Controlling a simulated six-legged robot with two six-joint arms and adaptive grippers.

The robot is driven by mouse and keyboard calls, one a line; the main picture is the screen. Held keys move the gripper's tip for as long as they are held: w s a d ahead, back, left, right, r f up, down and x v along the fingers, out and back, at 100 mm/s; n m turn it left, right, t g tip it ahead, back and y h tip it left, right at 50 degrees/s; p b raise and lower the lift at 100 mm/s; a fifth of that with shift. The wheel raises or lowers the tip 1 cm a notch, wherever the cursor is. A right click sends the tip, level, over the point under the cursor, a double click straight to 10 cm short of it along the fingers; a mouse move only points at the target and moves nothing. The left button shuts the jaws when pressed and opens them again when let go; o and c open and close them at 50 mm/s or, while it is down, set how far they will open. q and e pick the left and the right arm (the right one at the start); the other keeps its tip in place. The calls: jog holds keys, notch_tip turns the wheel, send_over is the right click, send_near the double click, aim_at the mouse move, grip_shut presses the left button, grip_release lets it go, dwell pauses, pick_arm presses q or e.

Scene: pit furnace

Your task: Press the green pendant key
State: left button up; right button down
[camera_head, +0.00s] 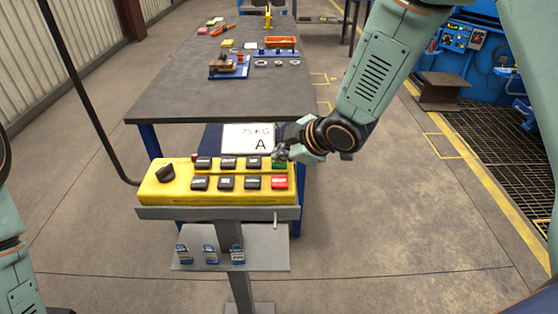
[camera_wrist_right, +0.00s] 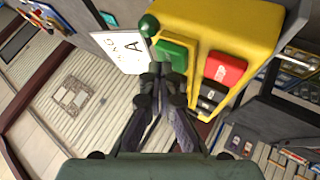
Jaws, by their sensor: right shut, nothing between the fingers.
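The yellow pendant box (camera_head: 230,197) lies on a grey stand, with two rows of keys. Its green key (camera_head: 279,164) is at the right end of the back row, above a red key (camera_head: 279,183). My right gripper (camera_head: 281,154) is shut and empty, its fingertips at the green key and partly covering it. In the wrist view the fingertips (camera_wrist_right: 160,80) overlap the near edge of the green key (camera_wrist_right: 172,54); I cannot tell whether they touch it. The red key (camera_wrist_right: 225,68) is to the right there. My left arm shows at the left edge; its gripper is out of view.
A sign marked A (camera_head: 248,138) stands behind the box. A green ball (camera_wrist_right: 149,25) is beside the green key. Black keys (camera_head: 227,183) and a black knob (camera_head: 165,174) share the box.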

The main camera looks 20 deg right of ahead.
aim_at(282, 163)
jog(key=shift+f, duration=0.25)
jog(key=shift+r, duration=0.15)
dwell(0.3)
jog(key=shift+r+p, duration=0.8)
notch_tip(282, 163, up, 5)
jog(key=p, duration=0.5)
